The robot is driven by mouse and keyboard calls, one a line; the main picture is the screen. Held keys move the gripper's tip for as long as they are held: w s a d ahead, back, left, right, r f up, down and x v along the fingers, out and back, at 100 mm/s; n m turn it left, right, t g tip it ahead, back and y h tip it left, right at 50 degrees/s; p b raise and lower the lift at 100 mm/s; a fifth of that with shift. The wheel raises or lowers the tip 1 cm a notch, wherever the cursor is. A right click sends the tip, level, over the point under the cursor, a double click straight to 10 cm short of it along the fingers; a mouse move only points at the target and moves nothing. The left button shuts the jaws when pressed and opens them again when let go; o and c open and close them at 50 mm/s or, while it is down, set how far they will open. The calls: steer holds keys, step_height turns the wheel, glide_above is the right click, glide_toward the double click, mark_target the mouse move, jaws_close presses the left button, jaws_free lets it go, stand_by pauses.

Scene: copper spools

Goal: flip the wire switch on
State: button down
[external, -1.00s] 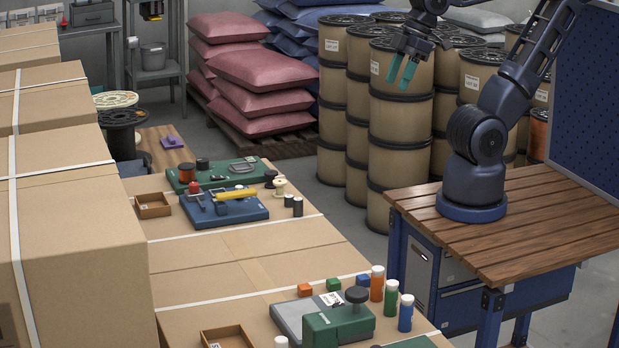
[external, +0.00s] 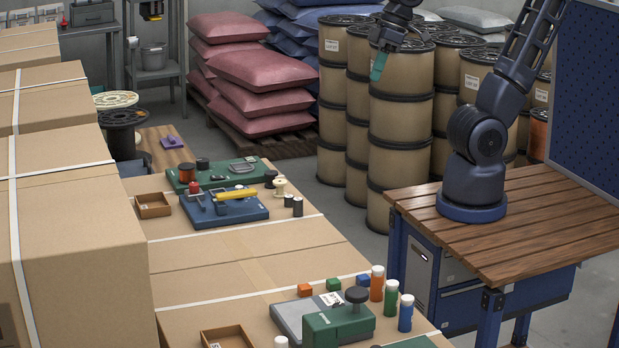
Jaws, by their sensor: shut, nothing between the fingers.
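My gripper (external: 378,66) has teal fingers and is shut and empty. It hangs high in front of the tan drums, well apart from the devices on the boxes. I cannot tell for sure which part is the wire switch. A blue device (external: 250,213) with a yellow bar (external: 236,194) and a red knob lies on the far part of the carton top. Behind it is a green board (external: 222,172) with a small grey-and-dark part (external: 242,167) and dark spools. The setting of any switch is too small to read.
A green-and-grey device (external: 338,322) with a black knob stands at the front, beside orange, green and blue tubes (external: 391,297). A small brown tray (external: 153,206) sits left of the blue device. Tall cartons (external: 80,245) rise at left. The carton top between the devices is clear.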

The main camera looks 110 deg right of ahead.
steer(key=w+d+m, duration=0.9)
steer(key=w, duration=0.3)
steer(key=m+g, duration=0.3)
steer(key=m, duration=2)
glide_above(213, 177)
steer(key=s, duration=0.3)
step_height(213, 177, down, 25)
steer(key=shift+w+d+f+m, duration=0.15)
steer(key=shift+m, duration=0.15)
steer(key=f, duration=0.4)
steer(key=w+f, duration=0.1)
steer(key=f, duration=0.4)
steer(key=w+f, duration=0.1)
steer(key=f, duration=0.3)
steer(key=shift+f, duration=0.4)
steer(key=shift+f, duration=0.1)
